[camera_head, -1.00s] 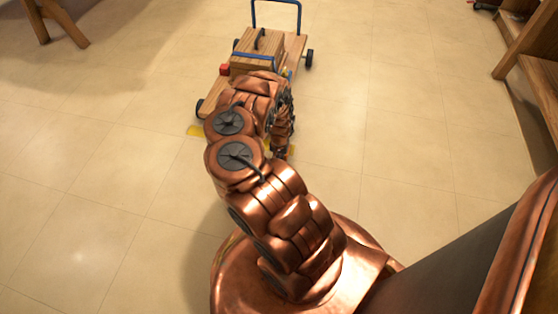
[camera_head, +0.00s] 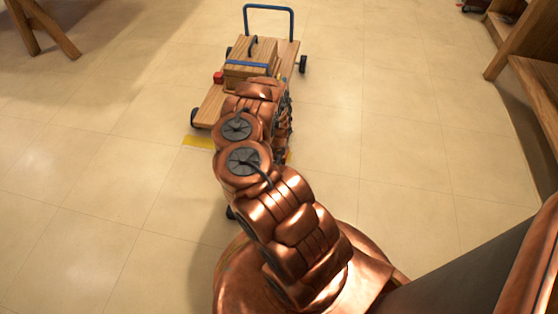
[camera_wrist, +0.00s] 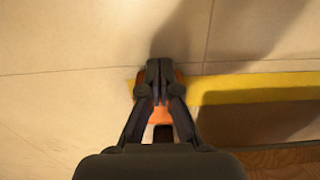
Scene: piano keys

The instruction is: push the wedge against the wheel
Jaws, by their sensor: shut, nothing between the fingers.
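The wooden cart (camera_head: 212,103) stands on the floor ahead, with dark wheels (camera_head: 303,64) and a blue handle (camera_head: 292,28). One more wheel (camera_head: 194,117) shows at its near left corner. In the wrist view an orange piece, which looks like the wedge (camera_wrist: 180,78), lies on the floor beneath my gripper (camera_wrist: 160,68). My gripper is shut and empty, with its fingertips over the orange piece and covering much of it. I cannot tell whether they touch. In the head view my arm hides the gripper and the wedge. Whether the wedge touches a wheel cannot be seen.
A wooden box (camera_head: 257,50) with a blue strap and a small red object (camera_head: 218,77) sit on the cart. Yellow tape (camera_head: 197,142) marks the floor and crosses the wrist view. A trestle stands at upper left, wooden shelving (camera_head: 538,88) at right. Floor on both sides is clear.

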